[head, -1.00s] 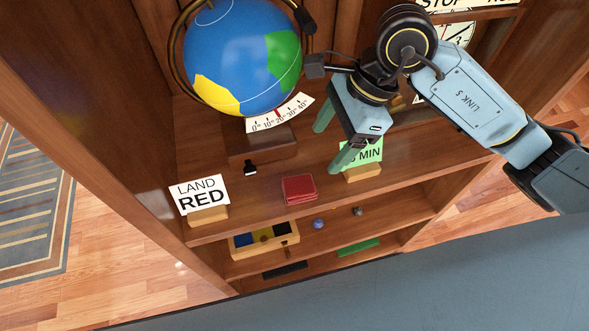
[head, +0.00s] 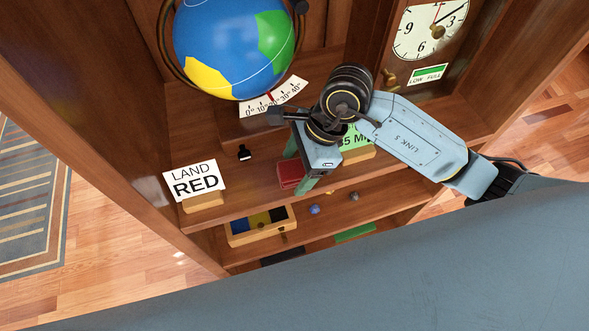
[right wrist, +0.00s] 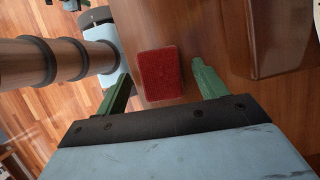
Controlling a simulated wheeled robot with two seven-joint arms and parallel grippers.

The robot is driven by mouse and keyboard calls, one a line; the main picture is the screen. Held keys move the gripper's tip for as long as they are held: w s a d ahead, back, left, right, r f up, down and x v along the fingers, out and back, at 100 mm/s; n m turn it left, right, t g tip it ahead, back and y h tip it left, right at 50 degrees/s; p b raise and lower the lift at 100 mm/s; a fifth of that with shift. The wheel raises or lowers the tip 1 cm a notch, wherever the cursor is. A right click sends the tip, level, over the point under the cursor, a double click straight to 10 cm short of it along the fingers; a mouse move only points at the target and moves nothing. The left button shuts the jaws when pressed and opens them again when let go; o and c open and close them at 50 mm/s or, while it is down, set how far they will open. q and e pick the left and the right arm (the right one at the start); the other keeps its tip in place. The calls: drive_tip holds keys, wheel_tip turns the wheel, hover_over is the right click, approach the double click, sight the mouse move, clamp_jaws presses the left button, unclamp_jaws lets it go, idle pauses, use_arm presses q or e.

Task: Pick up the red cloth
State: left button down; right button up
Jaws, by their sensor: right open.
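The red cloth (head: 290,174) is a small folded red square on the upper wooden shelf, partly hidden behind my right gripper in the head view. In the right wrist view the whole cloth (right wrist: 161,74) shows, lying flat ahead of the fingers. My right gripper (head: 298,168) is over the cloth, with its green fingers apart. In the right wrist view the right gripper (right wrist: 162,85) has one finger on each side of the cloth's near part and nothing held. Whether the fingers touch the shelf, I cannot tell. My left gripper is not in view.
A LAND RED card (head: 195,180) stands left of the cloth, and a green MIN card (head: 355,142) stands right. A globe (head: 232,45) is behind. A small black object (head: 244,153) lies left of the gripper. A lower shelf holds a divided tray (head: 262,228).

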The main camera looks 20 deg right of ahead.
sight(298, 168)
drive_tip(key=c, duration=1.1)
drive_tip(key=shift+o, duration=0.2)
drive_tip(key=shift+r, duration=0.15)
wheel_tip(298, 168, up, 10)
drive_tip(key=shift+p, duration=0.45)
